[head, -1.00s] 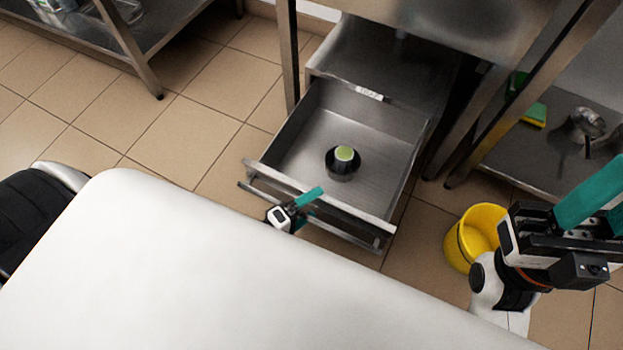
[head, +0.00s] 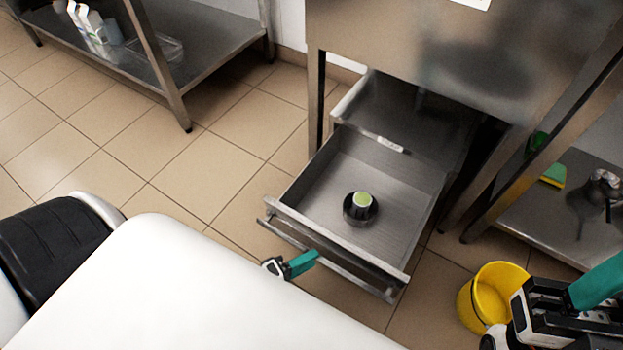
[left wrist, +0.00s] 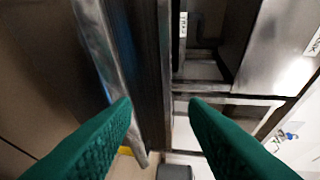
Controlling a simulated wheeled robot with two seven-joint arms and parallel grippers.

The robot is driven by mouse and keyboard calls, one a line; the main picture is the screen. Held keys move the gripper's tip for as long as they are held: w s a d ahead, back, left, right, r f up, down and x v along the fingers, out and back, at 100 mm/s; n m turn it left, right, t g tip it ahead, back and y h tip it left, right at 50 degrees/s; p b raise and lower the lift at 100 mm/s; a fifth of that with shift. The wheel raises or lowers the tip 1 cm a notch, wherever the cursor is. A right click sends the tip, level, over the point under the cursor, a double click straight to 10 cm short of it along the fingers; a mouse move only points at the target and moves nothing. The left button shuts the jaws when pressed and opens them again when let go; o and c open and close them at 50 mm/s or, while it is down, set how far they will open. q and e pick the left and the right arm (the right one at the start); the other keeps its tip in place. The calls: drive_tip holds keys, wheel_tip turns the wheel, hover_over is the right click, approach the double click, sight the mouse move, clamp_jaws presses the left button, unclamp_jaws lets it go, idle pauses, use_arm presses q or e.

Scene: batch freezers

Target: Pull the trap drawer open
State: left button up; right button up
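The steel trap drawer (head: 310,165) stands pulled out beneath the steel cabinet in the head view, its inside showing. A dark round fitting with a pale green top (head: 362,203) sits on its floor. A bar handle (head: 345,265) runs along its front. My left gripper (head: 303,263) is just in front of the handle, low beside my white body. In the left wrist view its two teal fingers (left wrist: 160,103) are spread with nothing gripped; the handle bar (left wrist: 100,45) passes near the left fingertip. My right gripper (head: 598,286) is at the lower right, partly cut off.
A yellow bucket (head: 494,293) stands on the tiles right of the drawer, close to my right gripper. A steel shelf with a green sponge (head: 553,174) is at the right. Another steel shelf (head: 215,50) with bottles is at the upper left. Tiles left of the drawer are clear.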

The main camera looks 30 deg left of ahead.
use_arm(q)
drive_tip(key=f+v, duration=0.1)
drive_tip(key=v, duration=0.7)
drive_tip(key=shift+s+f+p, duration=0.45)
drive_tip(key=shift+s, duration=0.2)
idle(0.4)
idle(0.3)
